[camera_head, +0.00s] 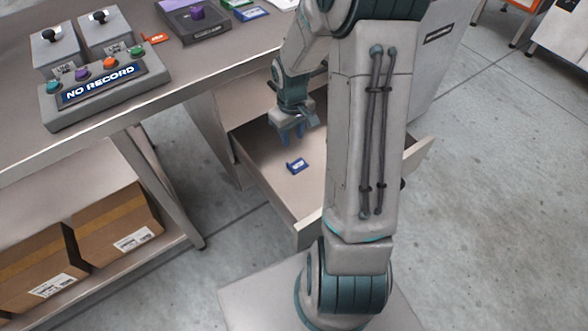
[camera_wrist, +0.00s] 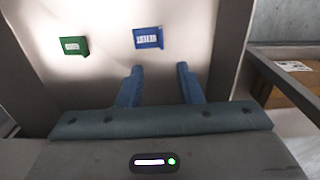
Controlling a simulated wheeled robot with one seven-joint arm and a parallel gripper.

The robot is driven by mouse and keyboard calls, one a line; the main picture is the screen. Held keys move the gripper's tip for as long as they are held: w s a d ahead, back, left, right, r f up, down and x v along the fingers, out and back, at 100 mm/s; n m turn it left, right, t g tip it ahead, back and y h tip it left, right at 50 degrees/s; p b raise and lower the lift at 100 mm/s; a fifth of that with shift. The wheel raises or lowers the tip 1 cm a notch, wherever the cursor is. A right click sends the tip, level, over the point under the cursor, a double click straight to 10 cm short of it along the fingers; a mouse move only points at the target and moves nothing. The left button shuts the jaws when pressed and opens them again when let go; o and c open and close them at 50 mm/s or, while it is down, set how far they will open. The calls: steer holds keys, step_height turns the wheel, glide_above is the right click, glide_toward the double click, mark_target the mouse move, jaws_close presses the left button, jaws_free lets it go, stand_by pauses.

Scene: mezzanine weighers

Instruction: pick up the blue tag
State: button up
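The blue tag (camera_head: 297,165) lies flat on the floor of an open drawer (camera_head: 262,172). In the wrist view the blue tag (camera_wrist: 148,38) shows a white label, just ahead of the fingertips and a little left of the middle between them. My gripper (camera_head: 291,141) hangs above the drawer, pointing down. In the wrist view my gripper (camera_wrist: 160,69) has its two blue fingers apart with nothing between them.
A green tag (camera_wrist: 73,46) lies in the drawer left of the blue one; my arm seems to hide it in the head view. Drawer walls surround both tags. A table with a NO RECORD button box (camera_head: 100,88) stands left, with cardboard boxes (camera_head: 118,222) on its lower shelf.

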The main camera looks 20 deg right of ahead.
steer(key=b, duration=0.2)
glide_above(292, 167)
step_height(292, 167, down, 10)
steer(key=shift+s+r, duration=0.1)
steer(key=shift+s, duration=0.05)
step_height(292, 167, down, 5)
steer(key=shift+a+f+b, duration=0.1)
steer(key=shift+f+b, duration=0.05)
steer(key=shift+b, duration=0.85)
jaws_close()
